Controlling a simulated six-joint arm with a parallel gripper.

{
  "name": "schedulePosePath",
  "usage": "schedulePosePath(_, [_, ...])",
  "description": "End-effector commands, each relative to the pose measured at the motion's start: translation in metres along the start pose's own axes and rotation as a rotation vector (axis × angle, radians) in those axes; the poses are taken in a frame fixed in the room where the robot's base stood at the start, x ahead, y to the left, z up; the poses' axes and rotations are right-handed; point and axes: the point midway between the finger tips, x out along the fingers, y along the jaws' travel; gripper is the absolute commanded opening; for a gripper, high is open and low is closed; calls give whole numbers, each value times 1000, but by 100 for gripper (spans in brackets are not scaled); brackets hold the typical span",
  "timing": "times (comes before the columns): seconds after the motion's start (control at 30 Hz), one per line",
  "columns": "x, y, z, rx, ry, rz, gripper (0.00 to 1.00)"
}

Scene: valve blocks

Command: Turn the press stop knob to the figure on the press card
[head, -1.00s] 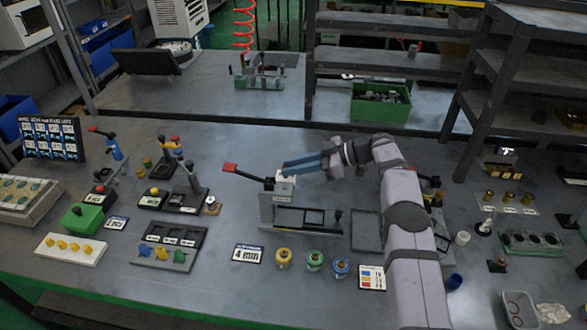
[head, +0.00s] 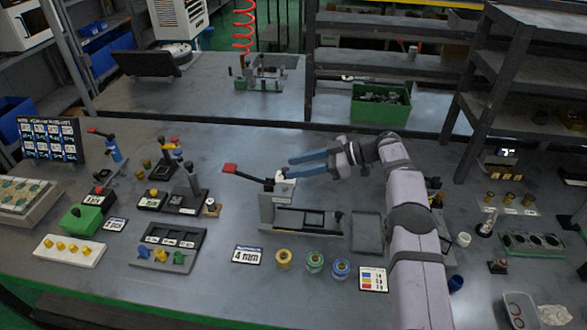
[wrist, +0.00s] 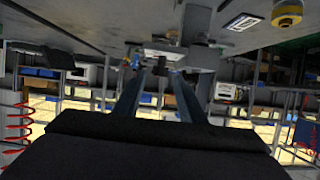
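The press (head: 268,207) is a grey fixture with a red-handled lever (head: 230,168) at mid-table. A small white part (head: 281,177) sits on top of its post, and a small dark knob (head: 338,215) stands at its right end. I cannot tell which is the stop knob, and no scale is readable. The press card (head: 248,255) in front reads "4 mm"; it also shows in the wrist view (wrist: 243,22). My gripper (head: 287,168) is open and empty, its blue fingers pointing left beside the post top. The wrist view shows the two fingers (wrist: 157,75) apart.
Yellow, green and blue-ringed pots (head: 314,262) and a colour chart card (head: 373,279) stand before the press. A grey tray (head: 367,232) lies right of it, near my arm. Block stations with small knobs (head: 170,250) fill the left. Bare table lies behind the press.

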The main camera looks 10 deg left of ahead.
Motion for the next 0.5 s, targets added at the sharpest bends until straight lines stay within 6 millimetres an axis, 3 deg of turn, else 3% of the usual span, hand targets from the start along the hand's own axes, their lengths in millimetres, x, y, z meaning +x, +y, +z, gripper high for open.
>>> schedulePosePath(0.3, [-43, 1, 0, -3, 0, 2, 37])
schedulePosePath(0.5, [-56, 0, 0, -2, 0, 1, 37])
